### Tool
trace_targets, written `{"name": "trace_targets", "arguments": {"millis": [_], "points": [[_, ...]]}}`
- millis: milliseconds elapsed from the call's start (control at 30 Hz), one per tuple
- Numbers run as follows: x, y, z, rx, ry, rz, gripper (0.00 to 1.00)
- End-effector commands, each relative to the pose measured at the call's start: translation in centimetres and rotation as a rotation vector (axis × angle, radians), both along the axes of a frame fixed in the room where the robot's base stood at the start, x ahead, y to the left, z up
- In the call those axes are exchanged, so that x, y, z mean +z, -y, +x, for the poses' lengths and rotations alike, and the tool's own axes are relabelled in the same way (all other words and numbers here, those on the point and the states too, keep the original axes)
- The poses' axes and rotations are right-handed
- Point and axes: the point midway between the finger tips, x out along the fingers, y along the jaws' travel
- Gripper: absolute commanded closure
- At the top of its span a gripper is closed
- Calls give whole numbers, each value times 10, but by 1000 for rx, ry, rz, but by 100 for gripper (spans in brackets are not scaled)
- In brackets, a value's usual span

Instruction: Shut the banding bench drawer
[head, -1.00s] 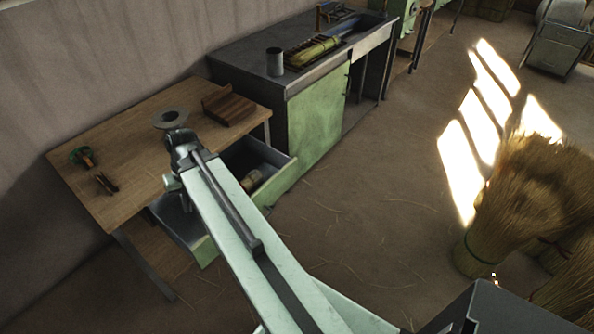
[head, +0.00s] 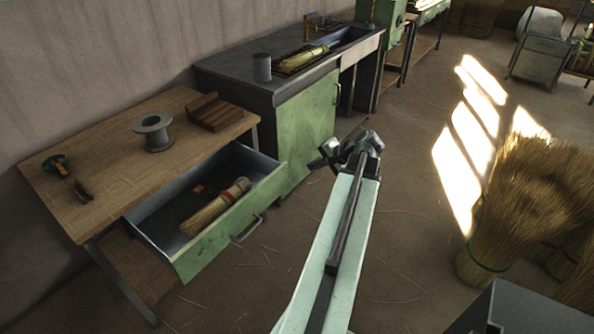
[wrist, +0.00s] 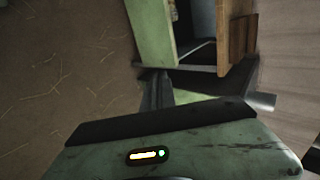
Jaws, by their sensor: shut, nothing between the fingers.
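The banding bench (head: 105,135) has a wooden top and stands at the left in the head view. Its drawer (head: 222,243), with a green front and grey inside, is pulled well out. A grey bar handle (head: 247,231) is on its front. A small straw broom (head: 207,214) with a red band lies in the drawer, with a small orange-brown piece (head: 198,190) beside it. My gripper (head: 328,152) is shut and empty, raised in the air to the right of the drawer and apart from it. The wrist view shows my gripper (wrist: 158,92) too, with its tips partly dark.
A grey spool (head: 153,133), a ridged wooden block (head: 215,112) and small tools are on the bench top. A green cabinet (head: 305,135) with a dark top stands right behind the drawer. Straw bundles (head: 530,205) stand at the right. The floor before the drawer is clear.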

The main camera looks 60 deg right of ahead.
Motion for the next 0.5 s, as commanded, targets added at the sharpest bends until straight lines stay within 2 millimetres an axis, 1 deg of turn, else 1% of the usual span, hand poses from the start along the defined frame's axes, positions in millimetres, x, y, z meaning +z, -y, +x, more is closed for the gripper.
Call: {"name": "trace_targets", "arguments": {"millis": [33,400,433,500], "points": [[-11,0,6,3,0,0,100],[-68,5,65,5,-2,-1,100],[-72,5,69,6,-2,-1,100],[-64,6,82,4,-2,-1,100]]}}
